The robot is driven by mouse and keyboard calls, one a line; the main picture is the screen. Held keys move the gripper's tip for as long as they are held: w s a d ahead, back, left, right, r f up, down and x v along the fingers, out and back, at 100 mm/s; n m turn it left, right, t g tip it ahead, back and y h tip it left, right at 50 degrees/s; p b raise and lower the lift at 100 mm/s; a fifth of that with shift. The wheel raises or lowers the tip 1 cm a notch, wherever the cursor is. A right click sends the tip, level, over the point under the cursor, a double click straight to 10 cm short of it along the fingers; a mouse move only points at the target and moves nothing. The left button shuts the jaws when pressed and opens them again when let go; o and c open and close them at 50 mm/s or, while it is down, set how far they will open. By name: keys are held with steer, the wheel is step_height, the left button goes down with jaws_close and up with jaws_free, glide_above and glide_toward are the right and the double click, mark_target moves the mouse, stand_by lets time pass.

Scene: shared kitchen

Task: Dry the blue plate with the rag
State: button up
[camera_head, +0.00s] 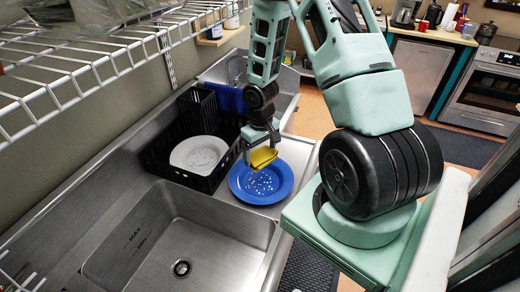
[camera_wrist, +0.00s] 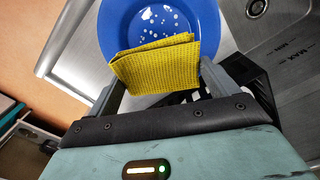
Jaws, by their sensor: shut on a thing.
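The blue plate (camera_head: 284,184) lies on the steel counter to the right of the black dish rack, with several pale drops on its middle. It also shows in the wrist view (camera_wrist: 208,28). My gripper (camera_head: 262,152) is shut on the yellow rag (camera_head: 263,158), which is folded and textured. In the wrist view the rag (camera_wrist: 156,64) spans between the fingers and covers the near part of the plate. The rag is over the plate's far side in the head view. I cannot tell whether it touches the plate.
The black dish rack (camera_head: 152,160) holds a white plate (camera_head: 199,153) with pale spots. A blue cloth (camera_head: 229,98) hangs behind it. The steel sink (camera_head: 175,240) is at the front left. A wire shelf (camera_head: 90,70) overhangs the left side.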

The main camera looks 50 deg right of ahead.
steer(key=shift+f+b, duration=2.25)
steer(key=shift+f, duration=0.45)
